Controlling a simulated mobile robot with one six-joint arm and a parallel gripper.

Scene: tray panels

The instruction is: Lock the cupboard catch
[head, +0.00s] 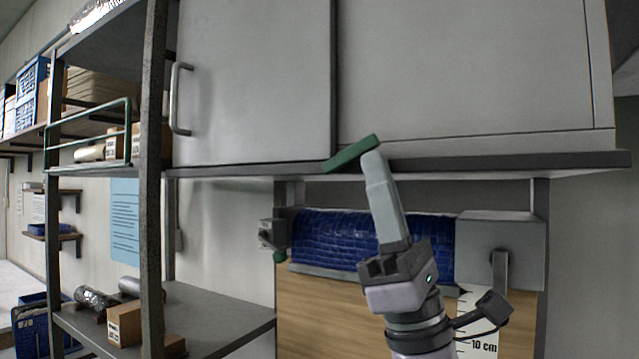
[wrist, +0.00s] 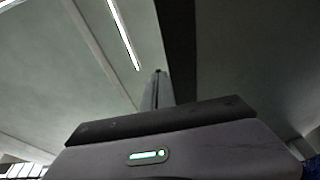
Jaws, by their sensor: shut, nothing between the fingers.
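The grey cupboard (head: 255,85) fills the upper middle of the head view, with a door on the left and a plain panel on the right. A green bar, which looks like the catch (head: 350,154), lies slanted across the cupboard's lower edge, its right end higher. My gripper (head: 371,156) is shut and points up, its tip at the right part of the catch and covering a bit of it. I cannot tell whether they touch. In the wrist view the shut fingers (wrist: 160,75) point up, and I cannot make out the catch there.
A door handle (head: 178,98) is at the door's left edge. Below hang a blue quilted cover (head: 335,240) and a grey box (head: 505,240). A metal shelf rack with a dark post (head: 152,200) stands at left. Space directly under the cupboard edge looks narrow.

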